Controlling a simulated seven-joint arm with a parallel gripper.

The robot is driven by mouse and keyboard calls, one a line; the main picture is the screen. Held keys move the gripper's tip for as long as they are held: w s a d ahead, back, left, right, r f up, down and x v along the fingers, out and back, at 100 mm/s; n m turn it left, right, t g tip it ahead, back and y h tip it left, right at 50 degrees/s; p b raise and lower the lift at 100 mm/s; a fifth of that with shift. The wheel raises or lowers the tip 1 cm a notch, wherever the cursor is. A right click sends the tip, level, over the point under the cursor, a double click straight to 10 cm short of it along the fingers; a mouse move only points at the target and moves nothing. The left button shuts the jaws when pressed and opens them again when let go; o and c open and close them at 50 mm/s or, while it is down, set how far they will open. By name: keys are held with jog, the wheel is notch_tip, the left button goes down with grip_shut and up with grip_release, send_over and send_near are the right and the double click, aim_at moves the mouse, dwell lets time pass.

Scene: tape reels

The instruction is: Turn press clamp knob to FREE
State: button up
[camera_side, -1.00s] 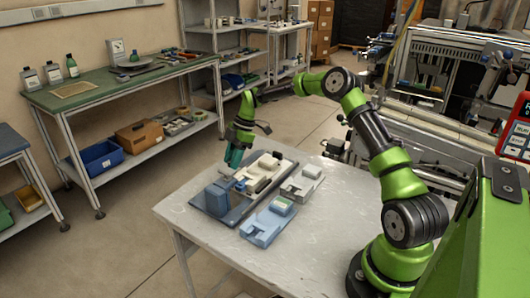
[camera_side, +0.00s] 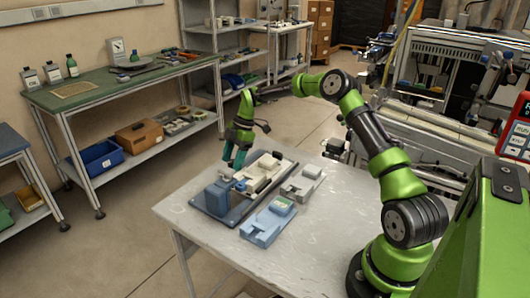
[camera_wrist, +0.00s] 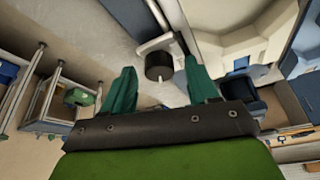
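My gripper (camera_side: 234,162) hangs over the left back part of a fixture on the table, fingers pointing down. In the wrist view its two teal fingers (camera_wrist: 160,82) are apart, with nothing clamped between them. A dark round knob (camera_wrist: 158,66) shows between and just beyond the fingertips; I take it for the clamp knob. It sits beside a pale bracket, and no contact with the fingers is visible. No FREE marking is readable.
The right part of the grey table (camera_side: 340,215) is clear. A green-topped bench (camera_side: 110,85) stands behind at left.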

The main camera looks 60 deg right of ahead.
jog(key=v, duration=1.7)
